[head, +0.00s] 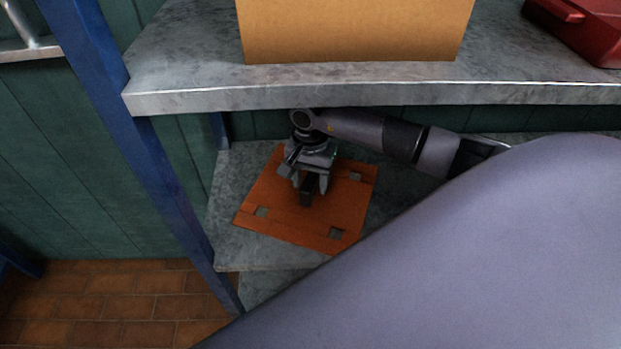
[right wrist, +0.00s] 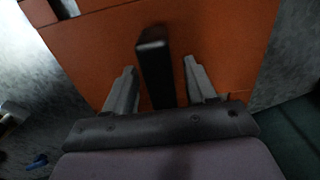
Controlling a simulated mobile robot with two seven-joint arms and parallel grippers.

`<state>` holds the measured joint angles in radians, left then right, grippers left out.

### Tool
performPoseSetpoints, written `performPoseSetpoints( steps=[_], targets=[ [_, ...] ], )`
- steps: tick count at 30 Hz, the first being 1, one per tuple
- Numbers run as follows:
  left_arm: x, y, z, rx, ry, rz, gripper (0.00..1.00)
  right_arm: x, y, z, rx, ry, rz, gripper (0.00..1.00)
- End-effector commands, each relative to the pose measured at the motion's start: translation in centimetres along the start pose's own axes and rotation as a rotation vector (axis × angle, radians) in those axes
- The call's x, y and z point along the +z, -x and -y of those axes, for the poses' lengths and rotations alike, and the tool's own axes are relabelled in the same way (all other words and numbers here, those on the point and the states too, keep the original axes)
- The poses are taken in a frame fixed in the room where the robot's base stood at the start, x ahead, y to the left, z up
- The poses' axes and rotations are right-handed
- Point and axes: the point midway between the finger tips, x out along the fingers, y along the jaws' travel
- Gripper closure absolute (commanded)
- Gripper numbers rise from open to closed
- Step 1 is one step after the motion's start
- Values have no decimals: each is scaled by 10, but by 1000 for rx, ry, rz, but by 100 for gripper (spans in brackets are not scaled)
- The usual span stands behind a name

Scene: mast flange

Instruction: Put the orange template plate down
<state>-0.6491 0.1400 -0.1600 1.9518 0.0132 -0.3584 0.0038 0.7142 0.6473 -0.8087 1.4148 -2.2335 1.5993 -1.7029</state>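The orange template plate (head: 340,212) lies flat on the lower grey shelf, with square holes near its corners. It also fills much of the right wrist view (right wrist: 225,35). A dark upright handle (right wrist: 153,65) stands on the plate. My right gripper (head: 309,188) is above the plate, its fingers on either side of the handle. In the right wrist view, gaps show between the handle and both fingers, so the gripper is open. In the head view the gripper hides part of the plate and most of the handle. My left gripper is not in view.
The upper grey shelf (head: 190,75) overhangs the arm closely. It carries a tan box (head: 355,30) and a red case (head: 585,28). A blue post (head: 150,150) stands left of the lower shelf (head: 229,175). My own arm link covers the lower right of the head view.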

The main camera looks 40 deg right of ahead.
Motion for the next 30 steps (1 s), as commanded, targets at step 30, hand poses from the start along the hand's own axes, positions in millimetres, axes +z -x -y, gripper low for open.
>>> performPoseSetpoints(
  steps=[30],
  targets=[
    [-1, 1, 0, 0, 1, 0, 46, 0, 79, 0, 0, -1, 0, 40]
  ],
)
